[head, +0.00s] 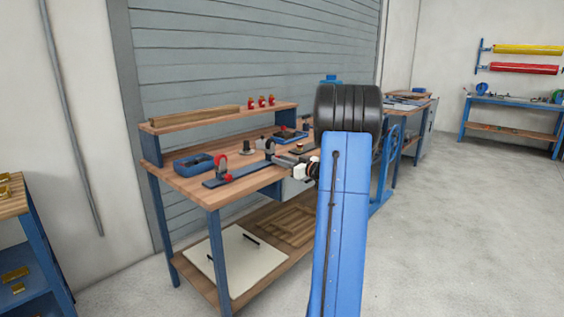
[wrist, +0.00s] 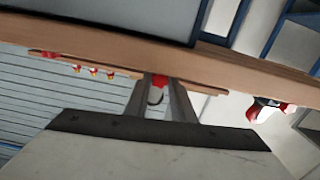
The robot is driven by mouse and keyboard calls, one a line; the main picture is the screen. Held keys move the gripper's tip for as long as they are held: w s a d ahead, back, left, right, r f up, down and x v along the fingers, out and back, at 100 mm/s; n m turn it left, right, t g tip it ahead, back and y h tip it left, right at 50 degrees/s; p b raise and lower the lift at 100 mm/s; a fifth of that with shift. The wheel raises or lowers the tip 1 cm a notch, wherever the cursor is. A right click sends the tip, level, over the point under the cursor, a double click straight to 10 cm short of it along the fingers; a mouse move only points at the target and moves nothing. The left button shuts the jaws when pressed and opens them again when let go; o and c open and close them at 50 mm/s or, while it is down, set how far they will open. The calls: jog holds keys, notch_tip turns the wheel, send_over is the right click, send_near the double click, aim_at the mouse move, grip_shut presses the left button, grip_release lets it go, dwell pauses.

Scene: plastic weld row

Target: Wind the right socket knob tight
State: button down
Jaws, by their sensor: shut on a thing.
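A long dark-blue rail (head: 240,175) lies along the front of the wooden workbench. A second dark ring holder (head: 270,149) stands further right on the rail. My gripper (head: 290,163) reaches to the rail's right end from the right, small in the head view and partly behind my arm. In the wrist view my gripper (wrist: 159,84) is shut on a small red knob (wrist: 158,80), seen between its fingertips. The knob's turn cannot be told.
A blue tray (head: 194,164) and a dark tray (head: 290,137) sit behind the rail. Red bottles (head: 261,101) stand on the raised shelf (head: 190,121). The bench's lower shelf holds a pale board (head: 235,258). The floor (head: 440,230) at right is clear.

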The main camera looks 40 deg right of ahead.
jog(key=m, duration=0.6)
jog(key=shift+m, duration=0.3)
jog(key=shift+d, duration=0.1)
dwell(0.4)
jog(key=c, duration=1.5)
grip_release()
